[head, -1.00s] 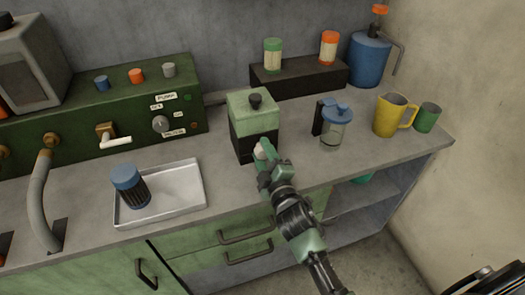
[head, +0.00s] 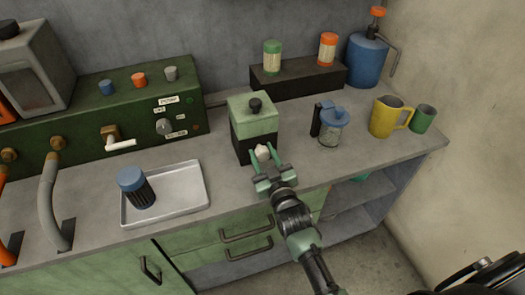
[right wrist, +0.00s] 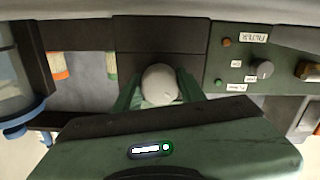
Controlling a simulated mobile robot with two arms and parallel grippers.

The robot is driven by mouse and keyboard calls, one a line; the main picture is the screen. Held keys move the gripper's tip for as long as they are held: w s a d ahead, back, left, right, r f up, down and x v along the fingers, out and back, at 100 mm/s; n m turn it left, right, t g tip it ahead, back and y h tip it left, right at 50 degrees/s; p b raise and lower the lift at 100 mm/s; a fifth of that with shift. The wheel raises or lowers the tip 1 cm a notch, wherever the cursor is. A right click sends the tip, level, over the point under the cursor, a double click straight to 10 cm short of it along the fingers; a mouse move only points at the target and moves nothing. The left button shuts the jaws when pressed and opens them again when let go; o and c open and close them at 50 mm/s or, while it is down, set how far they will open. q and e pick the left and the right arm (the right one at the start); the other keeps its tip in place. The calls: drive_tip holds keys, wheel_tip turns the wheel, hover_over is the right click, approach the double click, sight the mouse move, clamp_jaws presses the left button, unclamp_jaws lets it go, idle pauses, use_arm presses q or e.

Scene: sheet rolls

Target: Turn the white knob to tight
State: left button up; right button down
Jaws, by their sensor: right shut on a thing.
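The white knob (head: 262,152) sits low on the front of a box (head: 254,126) with a pale green top and dark lower part. It also shows in the right wrist view (right wrist: 160,85), as a round pale face with a small mark near its right edge. My right gripper (head: 264,157) is shut on the knob, with one green finger on each side. In the right wrist view the fingers (right wrist: 160,92) stand left and right of it. Any tight label is not visible. My left gripper is out of view.
A grinder-like jar (head: 331,128) with a blue lid, a yellow mug (head: 389,117) and a green cup (head: 423,119) stand to the right. A metal tray (head: 180,194) with a blue-capped container (head: 137,188) lies left. A green control panel (head: 80,130) stands behind it.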

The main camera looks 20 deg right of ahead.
drive_tip(key=m+p, duration=0.1)
drive_tip(key=m, duration=0.3)
drive_tip(key=shift+f+m, duration=0.1)
drive_tip(key=shift+m, duration=0.2)
drive_tip(key=shift+f+m+p, duration=0.1)
drive_tip(key=shift+m+p, duration=0.55)
drive_tip(key=shift+m, duration=1.85)
drive_tip(key=c, duration=0.9)
unclamp_jaws()
drive_tip(key=shift+o, duration=0.2)
drive_tip(key=s+b, duration=0.1)
drive_tip(key=s, duration=0.7)
drive_tip(key=shift+d, duration=0.15)
